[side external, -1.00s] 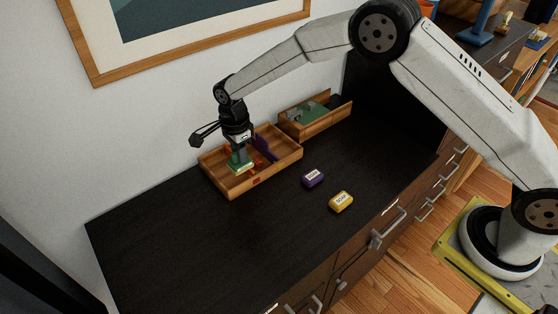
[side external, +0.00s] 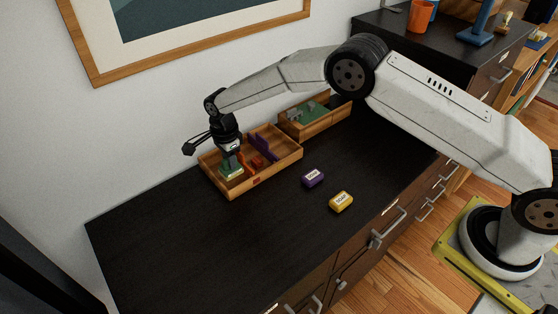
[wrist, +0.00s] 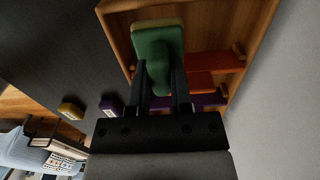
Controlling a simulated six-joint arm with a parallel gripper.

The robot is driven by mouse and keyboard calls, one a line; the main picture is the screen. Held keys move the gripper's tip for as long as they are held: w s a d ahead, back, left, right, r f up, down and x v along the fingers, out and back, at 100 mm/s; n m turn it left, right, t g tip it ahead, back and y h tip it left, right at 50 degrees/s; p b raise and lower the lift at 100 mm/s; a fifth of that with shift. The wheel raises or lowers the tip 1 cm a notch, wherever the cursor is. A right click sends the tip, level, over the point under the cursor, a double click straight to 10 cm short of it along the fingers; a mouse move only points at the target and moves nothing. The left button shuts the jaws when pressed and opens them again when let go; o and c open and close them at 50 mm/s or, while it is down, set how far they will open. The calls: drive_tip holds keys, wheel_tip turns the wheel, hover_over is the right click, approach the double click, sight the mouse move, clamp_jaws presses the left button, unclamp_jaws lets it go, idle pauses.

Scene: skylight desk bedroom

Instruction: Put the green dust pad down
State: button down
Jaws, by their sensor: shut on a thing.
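The green dust pad (wrist: 158,45) has a green top with a grip and a pale yellow underside. It also shows in the side view (side external: 231,171), at the left end of the wooden tray (side external: 232,196). My gripper (wrist: 160,92) is shut on the pad's grip; it comes down from above in the side view (side external: 230,156). The pad is within the tray's outline, left of the orange divider (wrist: 215,63). I cannot tell whether it touches the tray floor. A purple divider (side external: 264,146) stands farther right in the tray, with a red-orange item (side external: 257,162) between.
A purple soap box (side external: 313,178) and a yellow soap box (side external: 341,202) lie on the dark dresser top right of the tray. A second wooden box (side external: 318,127) with green and grey contents stands behind. The wall is close behind. The front left of the top is clear.

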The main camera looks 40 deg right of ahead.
drive_tip(key=shift+f, duration=1.5)
drive_tip(key=shift+f, duration=0.2)
drive_tip(key=c, duration=0.5)
unclamp_jaws()
drive_tip(key=shift+c, duration=0.2)
drive_tip(key=shift+r, duration=0.25)
wheel_tip(320, 180, up, 12)
drive_tip(key=shift+f, duration=0.1)
